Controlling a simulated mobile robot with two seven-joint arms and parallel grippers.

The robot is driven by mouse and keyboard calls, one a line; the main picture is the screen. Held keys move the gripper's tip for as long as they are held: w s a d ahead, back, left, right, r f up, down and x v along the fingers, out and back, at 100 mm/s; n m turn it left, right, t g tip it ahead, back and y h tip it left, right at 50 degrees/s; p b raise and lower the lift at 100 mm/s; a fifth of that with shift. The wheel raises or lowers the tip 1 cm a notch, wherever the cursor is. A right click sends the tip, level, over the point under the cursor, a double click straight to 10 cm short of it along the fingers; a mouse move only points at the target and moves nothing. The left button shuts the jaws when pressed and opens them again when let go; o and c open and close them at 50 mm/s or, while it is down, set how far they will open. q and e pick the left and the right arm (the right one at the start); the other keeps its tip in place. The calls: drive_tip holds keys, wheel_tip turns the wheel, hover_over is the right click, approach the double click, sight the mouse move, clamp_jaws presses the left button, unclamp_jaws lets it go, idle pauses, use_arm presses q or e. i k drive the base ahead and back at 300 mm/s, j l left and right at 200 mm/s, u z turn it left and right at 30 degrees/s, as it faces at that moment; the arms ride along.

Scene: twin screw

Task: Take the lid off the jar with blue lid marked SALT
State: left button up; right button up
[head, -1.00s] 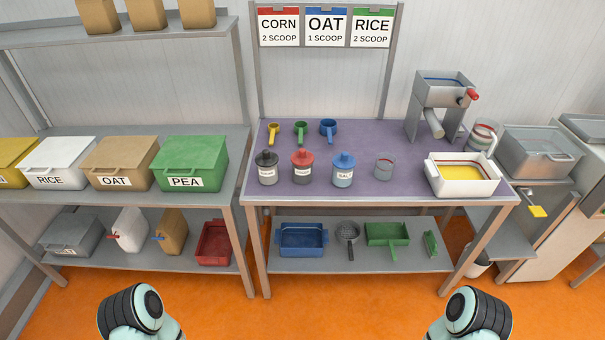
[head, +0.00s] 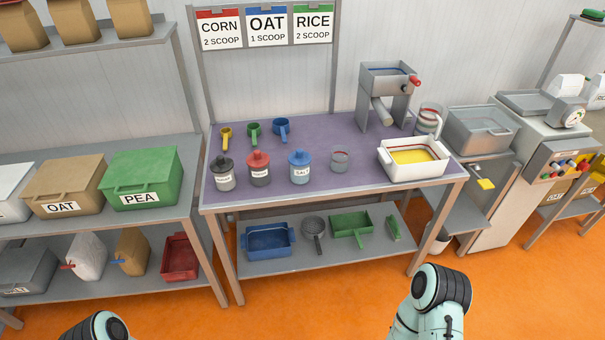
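The SALT jar (head: 300,173) stands upright on the purple-topped table, with its blue lid (head: 299,157) seated on it. It is the right one of three lidded jars in a row. The jar with a red lid (head: 259,168) stands to its left, and the jar with a black lid (head: 224,173) stands farther left. Parts of my two arms show low in the head view, well short of the table. Neither gripper shows in the view.
A small open clear jar (head: 341,161) stands right of the SALT jar, and a white tub with yellow contents (head: 413,172) lies beyond it. Yellow (head: 226,138), green (head: 254,132) and blue (head: 281,128) scoops lie behind. The purple tabletop (head: 320,190) is clear at the front edge.

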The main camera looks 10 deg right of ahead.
sight(300, 158)
drive_tip(key=u, duration=0.6)
drive_tip(key=l+u, duration=0.25)
drive_tip(key=u, duration=0.15)
drive_tip(key=l+u, duration=0.6)
drive_tip(key=u, duration=0.15)
drive_tip(key=l+u, duration=0.15)
drive_tip(key=l, duration=0.2)
drive_tip(key=k+l+u, duration=0.15)
drive_tip(key=l, duration=0.2)
drive_tip(key=k+l+u, duration=0.15)
drive_tip(key=l, duration=0.15)
